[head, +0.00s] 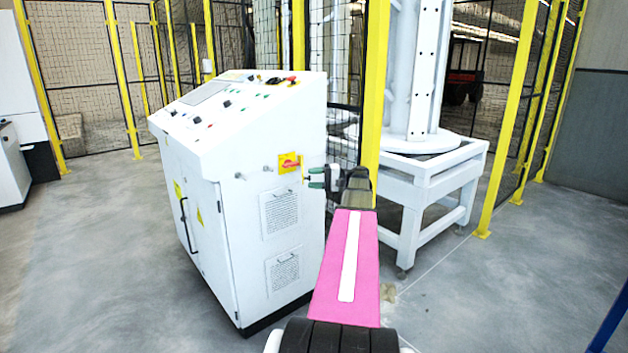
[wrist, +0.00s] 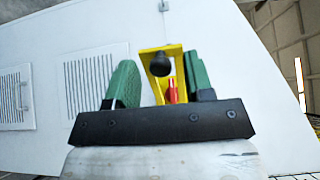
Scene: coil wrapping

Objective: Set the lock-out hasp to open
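The lock-out hasp looks like a yellow frame with a black knob (wrist: 162,62) on the white cabinet's side. A red part (wrist: 172,90) shows behind it, partly hidden. In the head view, the yellow-and-red switch (head: 289,162) is on the cabinet side, just left of my gripper (head: 314,178). In the wrist view my gripper (wrist: 163,85) is open, with its green fingers on either side of the yellow frame. A gap shows at the left finger. The right finger is close to the frame; I cannot tell whether it touches. The hasp's position is unclear.
The white control cabinet (head: 240,215) has small metal pegs and vent panels (head: 280,212) on this side. A yellow fence post (head: 375,90) stands just behind my gripper. A white machine stand (head: 425,170) is to the right. The floor (head: 520,270) at right is clear.

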